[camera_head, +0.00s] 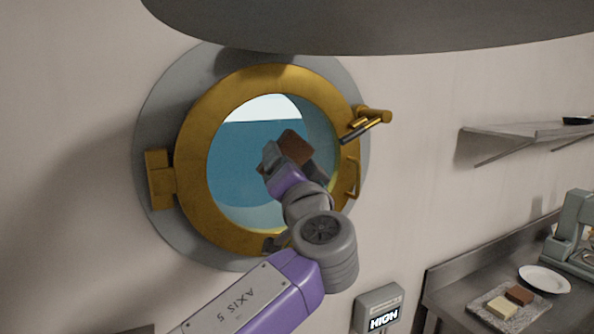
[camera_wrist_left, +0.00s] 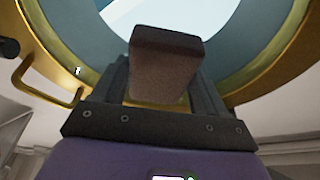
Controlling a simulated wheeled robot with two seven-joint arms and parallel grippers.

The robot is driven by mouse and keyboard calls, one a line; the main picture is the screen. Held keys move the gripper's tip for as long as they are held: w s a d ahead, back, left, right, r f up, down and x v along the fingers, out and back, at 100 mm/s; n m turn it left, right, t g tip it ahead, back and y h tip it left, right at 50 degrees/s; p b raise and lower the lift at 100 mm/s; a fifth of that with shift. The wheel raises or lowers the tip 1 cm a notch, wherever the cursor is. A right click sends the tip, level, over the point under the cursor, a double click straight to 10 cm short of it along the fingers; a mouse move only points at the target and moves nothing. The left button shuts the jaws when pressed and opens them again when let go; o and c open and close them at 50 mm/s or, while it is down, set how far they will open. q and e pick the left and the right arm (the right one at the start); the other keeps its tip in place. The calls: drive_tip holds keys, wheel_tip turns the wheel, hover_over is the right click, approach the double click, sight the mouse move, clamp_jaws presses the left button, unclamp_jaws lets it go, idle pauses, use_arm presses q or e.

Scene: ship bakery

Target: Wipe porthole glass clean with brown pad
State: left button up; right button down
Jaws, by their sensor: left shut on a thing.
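The porthole has a brass ring (camera_head: 195,150) on a grey wall plate, and its round glass (camera_head: 235,160) shows blue water and pale sky. My left gripper (camera_head: 283,160) is in front of the glass, shut on a brown pad (camera_head: 295,148). In the left wrist view the pad (camera_wrist_left: 165,65) sits between the two fingers of the gripper (camera_wrist_left: 165,90), with the glass behind it. I cannot tell whether the pad touches the glass. My arm hides the lower right of the glass and ring. My right gripper is not in view.
A brass latch with a dark handle (camera_head: 362,129) and a brass pull handle (camera_head: 353,178) stick out at the ring's right. A wall shelf (camera_head: 520,132) is at right. Below it, a metal counter holds a tray (camera_head: 532,312) with a yellow and a brown block, and a white plate (camera_head: 544,279).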

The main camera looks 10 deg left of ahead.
use_arm(q)
drive_tip(key=shift+s+a+b, duration=0.5)
drive_tip(key=shift+s+a, duration=0.1)
drive_tip(key=shift+a, duration=0.3)
drive_tip(key=shift+s+a+b, duration=0.5)
drive_tip(key=shift+s+a, duration=0.05)
drive_tip(key=shift+a, duration=0.35)
drive_tip(key=shift+s+a+b, duration=0.5)
drive_tip(key=shift+s+a, duration=0.1)
drive_tip(key=shift+a, duration=0.3)
drive_tip(key=b, duration=0.1)
approach(250, 160)
drive_tip(key=shift+w+d+r, duration=0.45)
drive_tip(key=shift+d+r, duration=0.1)
drive_tip(key=shift+r, duration=0.1)
drive_tip(key=shift+s, duration=0.1)
drive_tip(key=shift+s+d, duration=0.8)
drive_tip(key=shift+s, duration=0.35)
